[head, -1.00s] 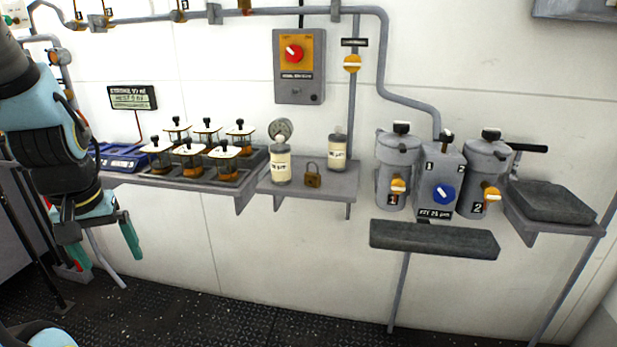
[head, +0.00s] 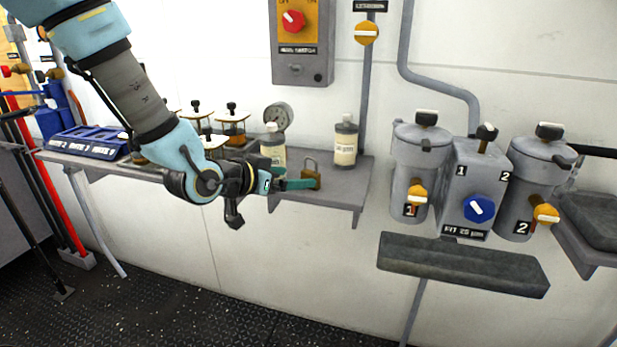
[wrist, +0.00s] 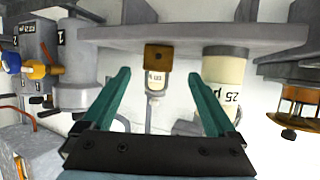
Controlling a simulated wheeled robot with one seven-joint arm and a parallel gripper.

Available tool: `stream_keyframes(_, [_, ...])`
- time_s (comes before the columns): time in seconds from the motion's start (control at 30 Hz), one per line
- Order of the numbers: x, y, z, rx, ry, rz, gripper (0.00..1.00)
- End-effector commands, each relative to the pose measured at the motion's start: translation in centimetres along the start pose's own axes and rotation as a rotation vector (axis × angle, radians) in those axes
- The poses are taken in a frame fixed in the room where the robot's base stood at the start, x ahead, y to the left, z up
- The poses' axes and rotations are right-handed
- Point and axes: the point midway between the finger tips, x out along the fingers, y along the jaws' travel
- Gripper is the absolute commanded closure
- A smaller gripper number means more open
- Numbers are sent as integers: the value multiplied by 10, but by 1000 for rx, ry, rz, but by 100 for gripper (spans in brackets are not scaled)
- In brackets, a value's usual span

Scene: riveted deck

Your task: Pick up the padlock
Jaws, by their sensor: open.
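The brass padlock (head: 317,183) stands upright on the small grey shelf (head: 345,190), shackle up, between two labelled bottles. My gripper (head: 298,184) is at the shelf's front, its green fingers pointing at the padlock and overlapping it in the head view. In the wrist view, which is upside down, the padlock's brown body (wrist: 158,57) shows between the two open green fingers (wrist: 157,75), slightly beyond their tips. The fingers are apart and empty. I cannot tell whether they touch the padlock.
One bottle (head: 272,148) stands left of the padlock, close to my gripper, with a round gauge (head: 278,117) behind it. Another bottle (head: 346,143) stands to the right. Grey filter canisters (head: 420,160) are further right. Open space lies in front of the shelf.

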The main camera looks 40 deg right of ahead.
Motion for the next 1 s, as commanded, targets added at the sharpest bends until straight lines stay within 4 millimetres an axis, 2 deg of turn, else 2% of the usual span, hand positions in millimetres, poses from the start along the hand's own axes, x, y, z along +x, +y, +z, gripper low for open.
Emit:
stream_keyframes(0.27, [22, 1, -2, -2, -2, 0, 7])
stream_keyframes(0.53, [60, 3, -4, -2, -3, -1, 7])
stream_keyframes(0.83, [66, 2, -3, -1, -3, -3, 7])
stream_keyframes(0.87, [66, 2, -3, -1, -3, -3, 9])
stream_keyframes(1.0, [66, 2, -3, -1, -3, -3, 24])
